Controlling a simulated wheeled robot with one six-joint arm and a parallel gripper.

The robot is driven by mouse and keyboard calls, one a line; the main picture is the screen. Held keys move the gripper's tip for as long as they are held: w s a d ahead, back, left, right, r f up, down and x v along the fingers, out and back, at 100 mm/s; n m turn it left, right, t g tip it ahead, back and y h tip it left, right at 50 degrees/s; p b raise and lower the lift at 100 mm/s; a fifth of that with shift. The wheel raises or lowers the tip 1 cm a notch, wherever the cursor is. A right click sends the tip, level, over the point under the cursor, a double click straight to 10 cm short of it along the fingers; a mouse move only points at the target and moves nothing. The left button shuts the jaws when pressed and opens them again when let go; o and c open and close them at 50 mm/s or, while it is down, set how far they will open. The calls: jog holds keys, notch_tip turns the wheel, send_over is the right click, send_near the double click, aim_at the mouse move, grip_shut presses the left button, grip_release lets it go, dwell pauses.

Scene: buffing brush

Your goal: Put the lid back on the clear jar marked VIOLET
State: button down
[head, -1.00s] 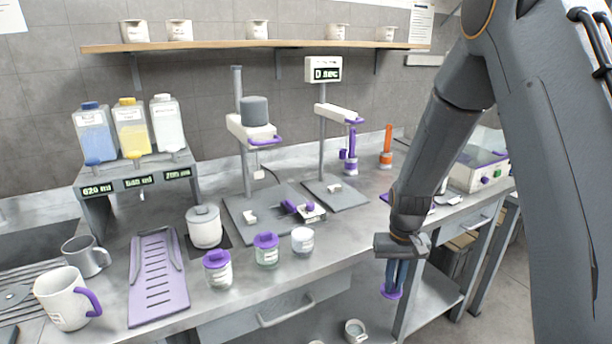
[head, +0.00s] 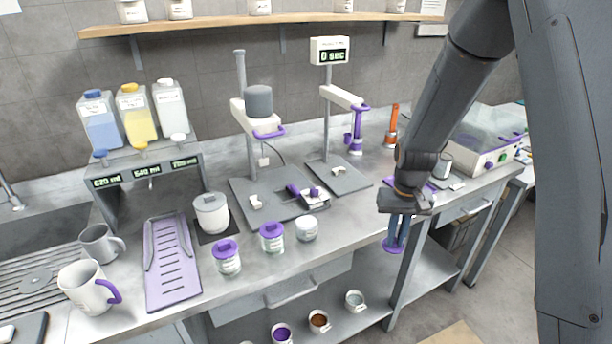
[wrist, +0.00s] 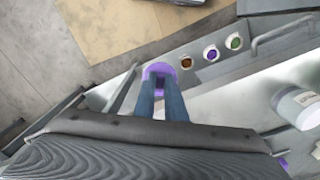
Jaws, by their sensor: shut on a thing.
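My gripper (head: 396,236) is shut on a purple lid (head: 393,246), held in front of the counter's front edge, over the lower shelf. The lid also shows between my fingertips in the wrist view (wrist: 158,69). A clear jar (head: 306,229) with no purple lid stands on the counter, left of my gripper and apart from it. Its label is too small to read. Two jars with purple lids, one nearer (head: 227,258) and one in the middle (head: 272,238), stand to its left.
A purple slotted tray (head: 168,265), a white mug (head: 88,288) and a grey mug (head: 100,243) are on the left. A white lidded pot (head: 211,214) and stands with grey bases (head: 268,208) are behind the jars. Small cups, one brown inside (head: 319,321), sit on the lower shelf.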

jog(key=s+a+r+m, duration=0.3)
jog(key=s+a+r, duration=0.1)
jog(key=a, duration=0.4)
jog(key=s+a+r+m, duration=0.4)
jog(key=s+a+r, duration=0.1)
jog(key=a, duration=0.3)
jog(key=s+a+r+m, duration=0.4)
jog(key=s+a+r, duration=0.1)
jog(key=a, duration=0.3)
jog(key=shift+s+r, duration=0.15)
jog(key=shift+r, duration=0.3)
jog(key=shift+a, duration=0.1)
